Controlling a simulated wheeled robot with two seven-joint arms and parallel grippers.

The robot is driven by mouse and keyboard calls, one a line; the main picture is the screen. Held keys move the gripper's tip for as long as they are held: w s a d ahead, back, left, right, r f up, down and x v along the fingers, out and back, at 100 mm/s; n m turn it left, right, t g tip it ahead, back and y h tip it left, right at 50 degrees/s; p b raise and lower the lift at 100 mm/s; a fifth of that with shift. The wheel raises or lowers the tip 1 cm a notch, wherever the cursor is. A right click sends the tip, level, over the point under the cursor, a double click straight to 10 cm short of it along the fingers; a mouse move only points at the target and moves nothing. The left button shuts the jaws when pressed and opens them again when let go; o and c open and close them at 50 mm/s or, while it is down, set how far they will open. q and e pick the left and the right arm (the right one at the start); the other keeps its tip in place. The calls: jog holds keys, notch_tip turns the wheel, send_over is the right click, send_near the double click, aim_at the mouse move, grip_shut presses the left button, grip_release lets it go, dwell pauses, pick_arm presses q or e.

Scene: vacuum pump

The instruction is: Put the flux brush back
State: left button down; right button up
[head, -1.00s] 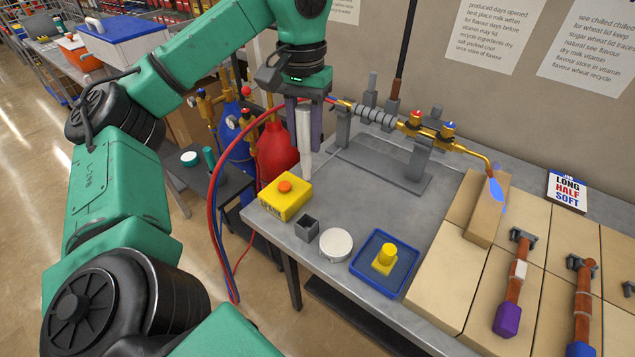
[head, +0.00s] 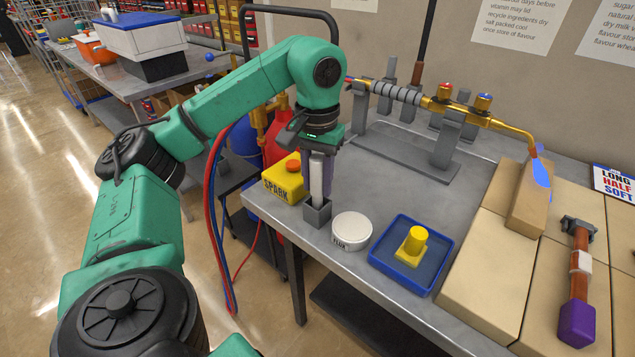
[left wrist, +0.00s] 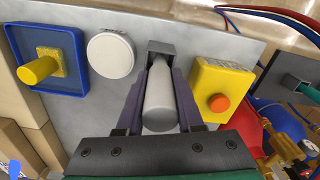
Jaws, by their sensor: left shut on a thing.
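The flux brush, with a pale grey cylindrical handle (head: 316,176), is upright in my left gripper (head: 317,188), whose purple fingers are shut on it. The small grey square holder (head: 317,213) is directly below, near the table's left front edge. The brush's lower end is at the holder's mouth; I cannot tell how deep it sits. In the left wrist view, the brush (left wrist: 160,104) lines up with the holder (left wrist: 161,47), between the fingers (left wrist: 165,76). My right gripper is not in view.
A yellow SPARK box (head: 284,184) with a red button stands close left of the holder. A white flux tin (head: 352,231) is close on the right, then a blue tray (head: 440,252) with a yellow piece. A torch (head: 490,121) with a blue flame is farther back.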

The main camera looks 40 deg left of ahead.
pick_arm(q)
jog(key=shift+f, duration=0.15)
jog(key=c, duration=0.7)
grip_release()
jog(key=shift+s, duration=0.1)
jog(key=shift+o, duration=0.8)
notch_tip(320, 180, up, 13)
jog(key=p, duration=0.9)
jog(key=shift+f, duration=0.3)
